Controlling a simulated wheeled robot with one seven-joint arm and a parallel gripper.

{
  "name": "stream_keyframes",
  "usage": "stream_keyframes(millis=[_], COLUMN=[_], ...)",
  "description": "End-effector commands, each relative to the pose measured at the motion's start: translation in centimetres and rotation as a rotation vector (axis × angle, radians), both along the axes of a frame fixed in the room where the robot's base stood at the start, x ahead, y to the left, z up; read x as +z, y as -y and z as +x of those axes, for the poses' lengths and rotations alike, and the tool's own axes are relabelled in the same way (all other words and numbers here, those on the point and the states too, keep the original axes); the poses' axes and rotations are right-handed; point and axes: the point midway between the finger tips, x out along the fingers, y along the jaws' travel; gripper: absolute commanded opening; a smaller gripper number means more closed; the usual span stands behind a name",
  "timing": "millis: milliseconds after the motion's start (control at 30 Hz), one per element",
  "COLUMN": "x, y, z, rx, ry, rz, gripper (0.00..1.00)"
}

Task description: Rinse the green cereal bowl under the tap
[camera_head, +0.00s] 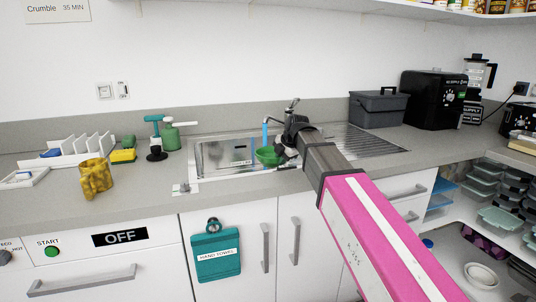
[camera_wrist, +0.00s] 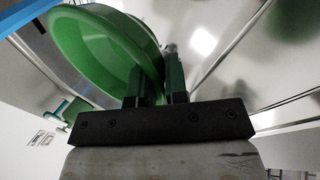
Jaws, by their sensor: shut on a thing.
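The green cereal bowl (camera_head: 267,156) is over the metal sink basin (camera_head: 212,160), with the blue stream of water (camera_head: 265,134) from the tap (camera_head: 291,106) coming down at it. In the wrist view the bowl (camera_wrist: 95,45) is large and tilted in the picture, with its rim between my fingers. My gripper (camera_wrist: 157,82) is shut on that rim. In the head view my gripper (camera_head: 284,155) is at the bowl's right side, partly hidden by my arm. A blue strip, likely the water, crosses the wrist view's top left corner.
A ribbed drainboard (camera_head: 365,142) lies right of the basin, with a dark grey tub (camera_head: 378,108) behind it.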

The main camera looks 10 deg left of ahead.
Motion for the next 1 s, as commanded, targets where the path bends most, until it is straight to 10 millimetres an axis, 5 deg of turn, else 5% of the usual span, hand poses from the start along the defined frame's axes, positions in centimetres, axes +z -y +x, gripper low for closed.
stream_keyframes(millis=[333, 1000], x=[0.4, 3.8], y=[0.1, 1.2], z=[-0.5, -4.7], rx=[0.000, 0.000], ry=[0.001, 0.002], rz=[0.001, 0.001], gripper=[0.00, 0.00])
